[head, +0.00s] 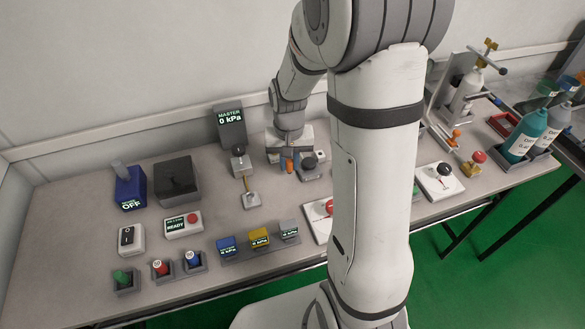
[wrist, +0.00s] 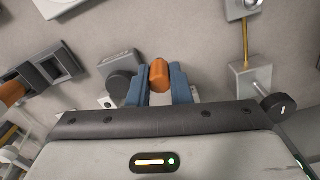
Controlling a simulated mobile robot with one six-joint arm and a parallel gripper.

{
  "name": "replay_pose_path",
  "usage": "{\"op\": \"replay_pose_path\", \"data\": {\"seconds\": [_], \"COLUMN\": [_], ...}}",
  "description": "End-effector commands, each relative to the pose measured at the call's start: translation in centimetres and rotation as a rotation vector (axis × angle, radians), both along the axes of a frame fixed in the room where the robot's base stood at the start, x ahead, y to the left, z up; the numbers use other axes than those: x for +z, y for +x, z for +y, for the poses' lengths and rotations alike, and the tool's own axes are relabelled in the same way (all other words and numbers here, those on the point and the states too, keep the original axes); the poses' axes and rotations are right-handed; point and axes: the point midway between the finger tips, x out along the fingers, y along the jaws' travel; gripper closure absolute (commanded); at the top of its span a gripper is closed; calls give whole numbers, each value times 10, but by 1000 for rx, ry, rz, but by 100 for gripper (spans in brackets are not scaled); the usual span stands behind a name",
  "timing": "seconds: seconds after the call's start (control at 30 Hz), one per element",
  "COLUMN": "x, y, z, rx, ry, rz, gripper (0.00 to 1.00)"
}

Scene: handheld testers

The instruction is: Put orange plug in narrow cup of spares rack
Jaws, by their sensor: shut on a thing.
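My gripper (head: 289,152) is at the back of the bench, shut on the orange plug (head: 289,166). In the wrist view the blue-grey fingers (wrist: 159,88) hold the plug (wrist: 159,75) between them, with its end sticking out past the tips. A grey rack-like piece (wrist: 48,70) with dark openings at the left of the wrist view may be the spares rack. Which opening is narrow is unclear. An orange thing (wrist: 10,93) shows beside it at the picture edge. In the head view my arm hides that part of the bench.
A grey fixture with a round dark knob (head: 309,163) stands close right of the plug. The MASTER gauge (head: 230,125) and a block with a yellow cable (head: 250,200) stand to the left. Several coloured testers (head: 260,238) line the front. Bottles (head: 523,135) stand far right.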

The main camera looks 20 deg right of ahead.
Motion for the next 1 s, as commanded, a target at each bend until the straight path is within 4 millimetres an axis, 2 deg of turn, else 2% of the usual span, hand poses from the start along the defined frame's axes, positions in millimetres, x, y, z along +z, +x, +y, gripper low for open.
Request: {"op": "replay_pose_path", "data": {"seconds": [0.2,0.6,0.63,0.7,1.0], "x": [-31,-37,-36,-35,-32], "y": [0,0,0,0,0], "z": [0,-1,-1,-1,-1], "rx": [-1,-1,-2,-2,-2], "ry": [0,0,0,0,0], "rz": [3,0,0,0,0], "gripper": [100,100,79,74,73]}}
